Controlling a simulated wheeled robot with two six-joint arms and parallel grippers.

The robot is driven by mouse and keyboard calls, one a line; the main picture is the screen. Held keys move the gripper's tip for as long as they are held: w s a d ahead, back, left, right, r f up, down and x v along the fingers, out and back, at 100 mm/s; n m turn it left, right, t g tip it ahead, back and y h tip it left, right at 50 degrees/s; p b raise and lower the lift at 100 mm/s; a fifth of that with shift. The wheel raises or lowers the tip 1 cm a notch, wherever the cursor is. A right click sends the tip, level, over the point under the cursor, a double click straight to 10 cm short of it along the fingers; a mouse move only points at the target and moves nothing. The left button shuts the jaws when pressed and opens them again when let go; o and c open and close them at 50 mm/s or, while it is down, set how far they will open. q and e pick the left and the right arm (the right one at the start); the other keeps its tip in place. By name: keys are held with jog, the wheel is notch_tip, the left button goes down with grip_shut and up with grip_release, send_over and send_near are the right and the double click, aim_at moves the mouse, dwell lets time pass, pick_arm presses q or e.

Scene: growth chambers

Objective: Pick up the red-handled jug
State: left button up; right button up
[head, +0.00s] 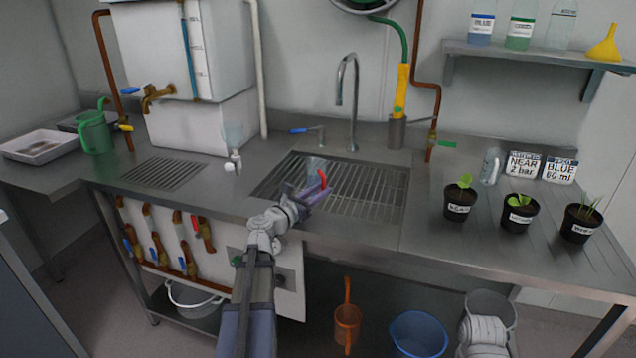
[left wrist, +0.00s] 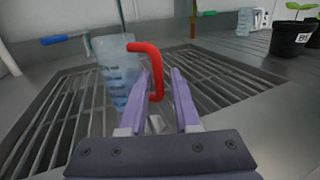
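The red-handled jug (head: 313,166) is clear, with a bluish tint and measuring marks. It stands on the sink grate, and its body also shows in the left wrist view (left wrist: 118,75). Its red handle (head: 323,180) faces my left gripper. My left gripper (head: 306,190) reaches over the sink's front edge. In the left wrist view, its purple fingers (left wrist: 160,72) are apart, with the lower part of the red handle between them. I cannot tell whether either finger touches the handle. My right gripper's fingers are not seen.
The tap (head: 350,100) rises behind the jug. A blue-levered valve (head: 310,130) stands left of it. Several potted plants (head: 520,215) and labels stand on the right counter. A green jug (head: 95,133) and white tray (head: 38,147) are far left.

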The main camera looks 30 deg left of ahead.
pick_arm(q)
jog(key=shift+w+d+r, duration=0.1)
jog(key=shift+w, duration=1.25)
jog(key=shift+w+d+r, duration=0.1)
jog(key=shift+w, duration=1.25)
jog(key=shift+s, duration=0.1)
jog(key=shift+c, duration=0.4)
grip_shut()
